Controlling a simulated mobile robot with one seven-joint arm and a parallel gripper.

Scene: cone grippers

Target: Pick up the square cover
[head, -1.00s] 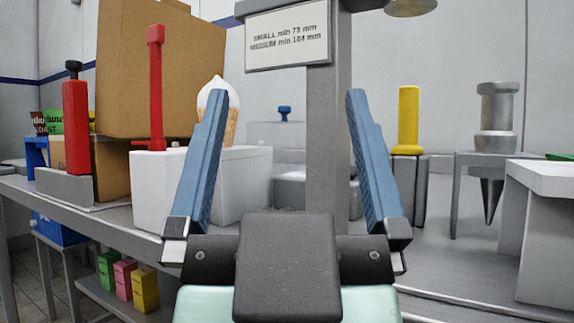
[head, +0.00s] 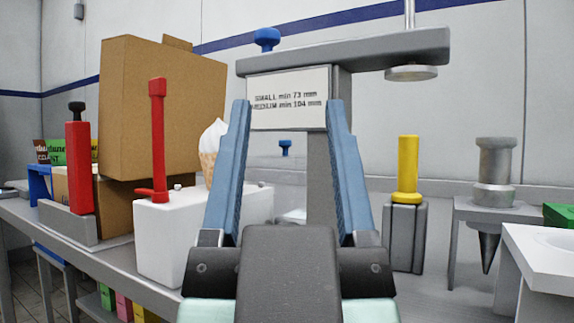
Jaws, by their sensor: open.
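A pale see-through box-shaped cover (head: 272,172) with a blue knob (head: 286,148) stands on the worktop behind my gripper; I take it to be the square cover. Its lower part and sides are largely hidden by my fingers and a grey post. My gripper (head: 288,106) is open and empty, with its two blue fingers pointing up and forward. The knob shows between the fingers. The cover looks farther away than the fingers, with no visible contact.
A grey post stand (head: 345,66) with a size sign (head: 288,100) rises close behind the fingers. A white box (head: 172,240) with a red lever and an ice-cream cone (head: 213,150) stand left. A yellow-handled tool (head: 408,170) and a metal funnel holder (head: 495,175) stand right.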

